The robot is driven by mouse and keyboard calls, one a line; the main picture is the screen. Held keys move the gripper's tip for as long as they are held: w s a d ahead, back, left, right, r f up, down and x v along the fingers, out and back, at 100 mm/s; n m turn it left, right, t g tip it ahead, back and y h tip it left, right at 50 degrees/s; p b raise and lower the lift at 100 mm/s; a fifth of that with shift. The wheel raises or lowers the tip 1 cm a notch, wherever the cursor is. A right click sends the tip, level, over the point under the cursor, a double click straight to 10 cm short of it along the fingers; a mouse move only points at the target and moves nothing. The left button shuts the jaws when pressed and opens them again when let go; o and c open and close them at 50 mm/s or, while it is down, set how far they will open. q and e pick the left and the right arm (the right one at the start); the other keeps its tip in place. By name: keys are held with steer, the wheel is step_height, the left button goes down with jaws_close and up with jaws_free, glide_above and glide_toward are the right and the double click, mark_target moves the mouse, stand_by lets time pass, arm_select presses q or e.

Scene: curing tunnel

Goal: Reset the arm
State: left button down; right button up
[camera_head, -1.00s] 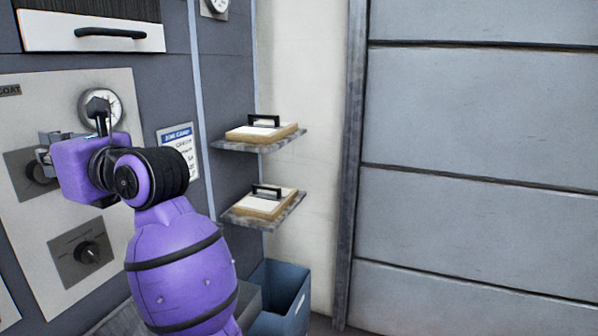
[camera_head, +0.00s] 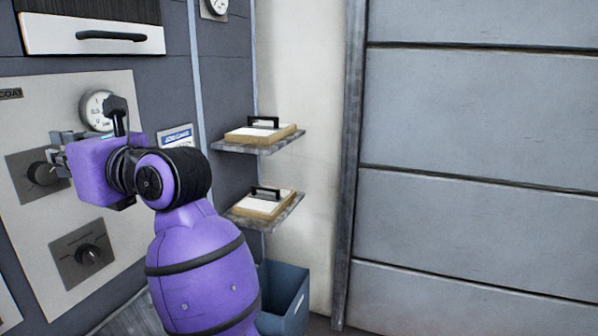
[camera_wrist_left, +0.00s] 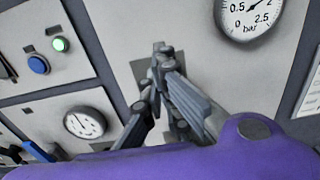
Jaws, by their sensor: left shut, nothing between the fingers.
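My left arm, purple with black joints, comes up from the bottom of the head view and points left at the light grey control panel (camera_head: 113,222). My left gripper (camera_head: 57,160) is shut and empty in front of the panel, beside the upper black knob (camera_head: 42,174). In the left wrist view the gripper (camera_wrist_left: 158,68) shows its fingers together, with the panel behind. I cannot tell whether the fingertips touch the knob or the panel. My right gripper is not in view.
A pressure gauge (camera_head: 95,108) sits above the knob, and a lower knob (camera_head: 90,256) below. Two small shelves (camera_head: 258,146) (camera_head: 266,215) hold boards with black handles. A blue bin (camera_head: 285,297) stands below them. The right side is a grey panelled wall (camera_head: 480,130).

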arm_select(q)
steer(key=shift+v, duration=1.25)
